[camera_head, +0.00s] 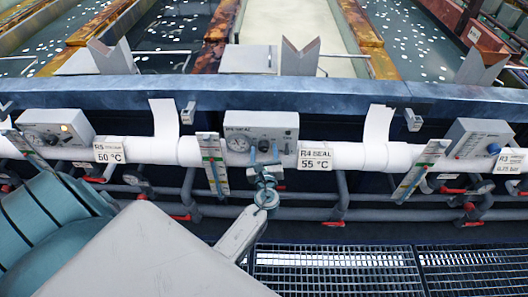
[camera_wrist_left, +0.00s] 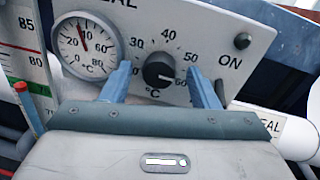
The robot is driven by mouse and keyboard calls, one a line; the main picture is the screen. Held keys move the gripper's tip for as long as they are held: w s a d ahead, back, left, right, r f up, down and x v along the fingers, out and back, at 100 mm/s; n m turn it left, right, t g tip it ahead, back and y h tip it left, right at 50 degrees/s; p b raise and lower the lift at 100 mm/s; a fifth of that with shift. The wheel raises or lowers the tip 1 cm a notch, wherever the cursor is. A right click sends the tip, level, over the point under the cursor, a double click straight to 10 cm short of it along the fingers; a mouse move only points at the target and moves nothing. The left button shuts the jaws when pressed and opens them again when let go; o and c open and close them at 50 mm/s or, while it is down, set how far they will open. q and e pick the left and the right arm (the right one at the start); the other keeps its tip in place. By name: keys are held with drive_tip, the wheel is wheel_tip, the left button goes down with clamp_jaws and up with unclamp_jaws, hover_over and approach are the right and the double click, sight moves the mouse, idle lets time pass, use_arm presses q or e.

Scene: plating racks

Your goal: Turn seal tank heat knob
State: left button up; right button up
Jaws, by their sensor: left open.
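The seal tank control box (camera_head: 262,130) is a grey panel on the white pipe at the middle of the head view, beside a label (camera_head: 315,159) reading "R4 SEAL 55 °C". In the left wrist view its black heat knob (camera_wrist_left: 159,71) sits in a °C scale, with a dial gauge (camera_wrist_left: 87,46) to its left and an "ON" lamp (camera_wrist_left: 242,41) to its right. My left gripper (camera_head: 264,152) is in front of the box. In the left wrist view its blue fingers (camera_wrist_left: 162,85) are open, one on each side of the knob. Contact cannot be told.
Another box (camera_head: 55,128) with a 50 °C label stands left, and a third (camera_head: 477,138) stands right. Thermometer strips (camera_head: 212,165) and pipes with red valve handles flank the panel. Tanks lie behind the blue rail (camera_head: 200,92). A metal grating (camera_head: 340,270) lies below.

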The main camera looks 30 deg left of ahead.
use_arm(q)
drive_tip(key=b+v, duration=0.3)
drive_tip(key=v, duration=0.7)
drive_tip(key=shift+d, duration=0.15)
drive_tip(key=shift+s+f, duration=0.1)
drive_tip(key=shift+s, duration=0.05)
drive_tip(key=s+d+f+n+g+h, duration=0.1)
drive_tip(key=s+f+n+g+h, duration=0.2)
drive_tip(key=f, duration=0.9)
drive_tip(key=s+d+f+n+g+h, duration=0.15)
drive_tip(key=s+f+n, duration=0.3)
drive_tip(key=f, duration=0.65)
drive_tip(key=s+f+n+g+h, duration=0.25)
drive_tip(key=s+f, duration=0.25)
drive_tip(key=f, duration=0.7)
drive_tip(key=s+a+f+n+g+h, duration=0.1)
drive_tip(key=s+f+n+g, duration=0.1)
drive_tip(key=s+f+n, duration=0.3)
drive_tip(key=s+a+f+n+g, duration=0.1)
drive_tip(key=s+f+n, duration=0.5)
drive_tip(key=s, duration=0.8)
drive_tip(key=s+a+f+n+g+h, duration=0.1)
drive_tip(key=s+f+n, duration=0.4)
drive_tip(key=s, duration=0.5)
drive_tip(key=shift+a+f+n+g+h, duration=0.35)
drive_tip(key=shift+a+f+g, duration=0.25)
drive_tip(key=shift+g, duration=0.5)
